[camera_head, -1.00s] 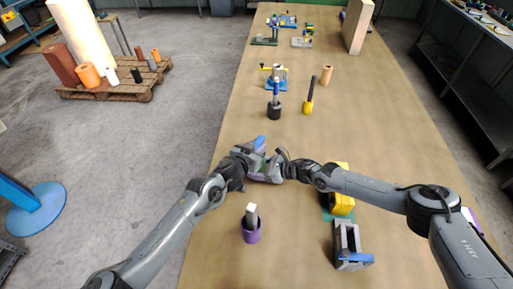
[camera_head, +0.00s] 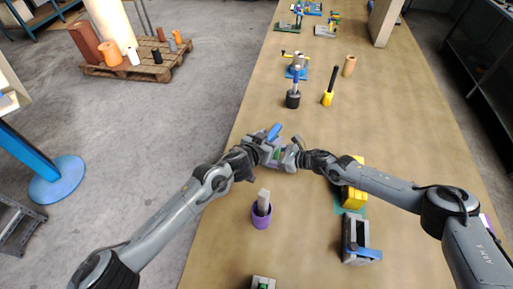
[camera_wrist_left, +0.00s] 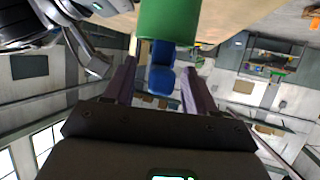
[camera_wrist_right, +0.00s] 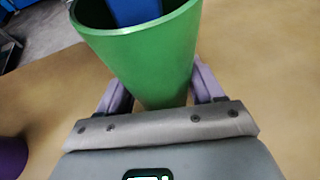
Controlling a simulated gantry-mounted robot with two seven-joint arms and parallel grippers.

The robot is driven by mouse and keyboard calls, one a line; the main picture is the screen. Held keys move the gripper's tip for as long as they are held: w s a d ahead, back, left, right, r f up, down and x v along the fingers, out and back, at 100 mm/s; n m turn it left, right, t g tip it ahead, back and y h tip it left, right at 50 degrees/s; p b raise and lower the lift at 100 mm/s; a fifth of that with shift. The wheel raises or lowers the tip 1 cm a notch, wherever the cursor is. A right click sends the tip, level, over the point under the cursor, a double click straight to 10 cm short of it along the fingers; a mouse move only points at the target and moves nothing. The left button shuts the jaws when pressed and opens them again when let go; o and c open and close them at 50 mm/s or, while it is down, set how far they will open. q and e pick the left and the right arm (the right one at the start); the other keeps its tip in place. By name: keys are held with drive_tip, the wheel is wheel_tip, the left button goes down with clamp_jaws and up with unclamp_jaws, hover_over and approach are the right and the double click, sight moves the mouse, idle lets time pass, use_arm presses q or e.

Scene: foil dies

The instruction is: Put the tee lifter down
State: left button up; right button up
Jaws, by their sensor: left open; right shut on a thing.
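A blue tool (camera_head: 274,131), probably the tee lifter, stands in a green cup (camera_wrist_right: 145,50) above the table. The cup also shows at the top of the left wrist view (camera_wrist_left: 168,18), with the blue tool below it between my left fingers. My right gripper (camera_wrist_right: 160,90) is shut on the green cup. My left gripper (camera_wrist_left: 158,82) is open around the blue tool; whether a finger touches it I cannot tell. In the head view both grippers meet above the middle of the table and partly hide the cup.
On the table (camera_head: 225,240), a purple cup (camera_head: 261,217) with a grey piece stands nearer. A grey-blue fixture (camera_head: 357,238) and a yellow block (camera_head: 354,194) are at the right. Black (camera_head: 292,99) and yellow (camera_head: 327,98) tool cups stand farther back. Bare table lies between.

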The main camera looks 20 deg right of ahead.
use_arm(q)
drive_tip(key=v, duration=0.9)
drive_tip(key=shift+a, duration=0.1)
use_arm(e)
drive_tip(key=o, duration=1.1)
drive_tip(key=shift+o, duration=0.2)
drive_tip(key=shift+d, duration=0.1)
